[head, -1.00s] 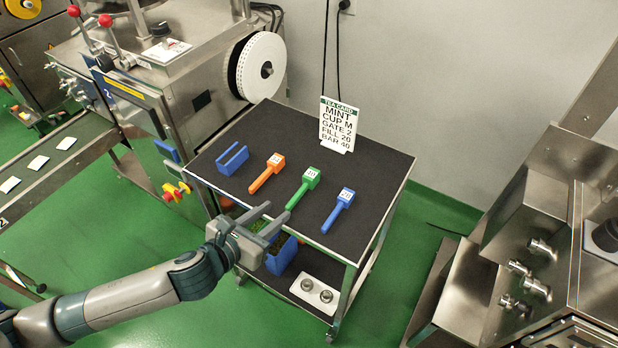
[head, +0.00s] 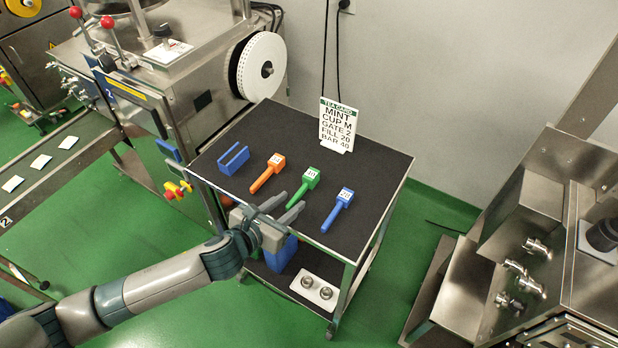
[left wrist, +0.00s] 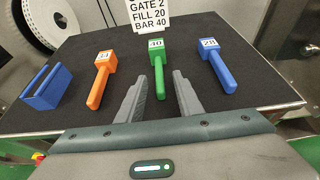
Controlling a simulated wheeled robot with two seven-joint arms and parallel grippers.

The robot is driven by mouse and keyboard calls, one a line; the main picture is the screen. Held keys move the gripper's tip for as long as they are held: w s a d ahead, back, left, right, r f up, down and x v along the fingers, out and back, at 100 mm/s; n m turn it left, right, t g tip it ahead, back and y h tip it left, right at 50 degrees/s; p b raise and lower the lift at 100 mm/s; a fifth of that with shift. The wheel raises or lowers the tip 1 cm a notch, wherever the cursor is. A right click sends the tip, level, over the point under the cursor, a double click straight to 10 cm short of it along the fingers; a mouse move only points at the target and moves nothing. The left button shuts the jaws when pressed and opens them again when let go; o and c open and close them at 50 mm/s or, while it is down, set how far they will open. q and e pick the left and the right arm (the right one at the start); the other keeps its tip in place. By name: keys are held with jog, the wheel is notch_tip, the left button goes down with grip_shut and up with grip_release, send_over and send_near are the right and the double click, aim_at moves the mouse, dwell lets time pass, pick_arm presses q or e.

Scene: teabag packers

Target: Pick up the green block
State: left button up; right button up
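The green block (head: 304,186) has a square head with a white label and a handle pointing toward me. It lies on the dark top of the cart (head: 262,137), between an orange block (head: 267,172) and a blue block (head: 338,210). My left gripper (head: 289,206) is open at the cart's near edge, by the handle end of the green block. In the left wrist view the green block (left wrist: 158,62) lies ahead, its handle end between the spread fingers (left wrist: 163,96); whether they are at its height I cannot tell. My right gripper is out of view.
A blue slotted holder (head: 233,160) stands at the cart's left. A tea card (head: 337,124) stands upright at the back, reading MINT, CUP M, GATE 2, FILL 20, BAR 40. A lower shelf holds a white plate (head: 312,289). Machines stand on both sides.

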pick_arm(q)
jog(key=shift+x, duration=1)
jog(key=shift+a, duration=0.1)
grip_shut()
